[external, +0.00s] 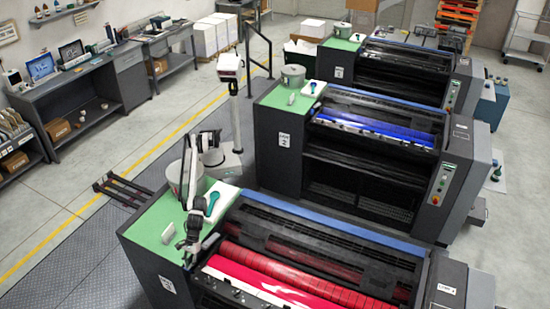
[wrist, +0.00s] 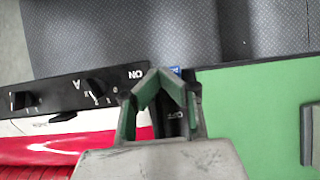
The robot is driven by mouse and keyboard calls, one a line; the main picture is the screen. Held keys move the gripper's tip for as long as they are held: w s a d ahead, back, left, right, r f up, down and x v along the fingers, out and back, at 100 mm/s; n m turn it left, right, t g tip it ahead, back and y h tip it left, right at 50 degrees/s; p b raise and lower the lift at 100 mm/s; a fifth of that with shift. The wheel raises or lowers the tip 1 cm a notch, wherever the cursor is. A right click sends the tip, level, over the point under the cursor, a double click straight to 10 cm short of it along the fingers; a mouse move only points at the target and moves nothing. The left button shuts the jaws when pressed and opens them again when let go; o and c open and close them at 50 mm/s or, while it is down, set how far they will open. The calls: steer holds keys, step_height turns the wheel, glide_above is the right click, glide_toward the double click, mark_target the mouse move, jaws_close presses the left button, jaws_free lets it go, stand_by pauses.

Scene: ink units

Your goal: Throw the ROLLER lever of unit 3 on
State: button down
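Unit 3 (external: 145,262) is the nearest press, with a green top, a number label and red rollers. My gripper (external: 188,256) is low over the boundary between its green top and rollers. In the wrist view the green-padded fingers of my gripper (wrist: 156,76) come together at their tips and look shut. They are over a black control panel (wrist: 60,88) with ON printed left of the tips and a partly hidden label right of them. The ROLLER lever cannot be made out; the fingers may hide it. I cannot tell whether they touch it.
The panel carries two black knobs, one near the letter A (wrist: 96,88) and one farther left (wrist: 20,100). Unit 2 (external: 278,150) stands behind.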

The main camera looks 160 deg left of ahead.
step_height(320, 180, up, 10)
steer(key=w+d+p, duration=0.1)
steer(key=p, duration=0.4)
stand_by(0.4)
steer(key=s+a+r+m+t+y+b, duration=0.1)
steer(key=s+a+r+m+b, duration=0.1)
steer(key=s+a+r+m, duration=0.7)
steer(key=s+a+r+m+b, duration=0.1)
steer(key=s+a+r+m, duration=0.25)
steer(key=s, duration=0.65)
steer(key=s+a+r+m, duration=0.2)
steer(key=s+a, duration=0.2)
steer(key=s, duration=0.6)
steer(key=s+a+f+m+y+b, duration=0.1)
steer(key=s+a+f+m, duration=0.2)
steer(key=s, duration=0.8)
steer(key=s+a+f+m+t+y+b, duration=0.1)
steer(key=s+a+f+m, duration=0.2)
steer(key=s+f+m, duration=0.2)
steer(key=s+a+f+m+t+b, duration=0.1)
steer(key=s+a+f+m, duration=0.2)
steer(key=s+f, duration=0.6)
steer(key=s+m, duration=0.2)
steer(key=s, duration=0.5)
steer(key=shift+s+y, duration=0.4)
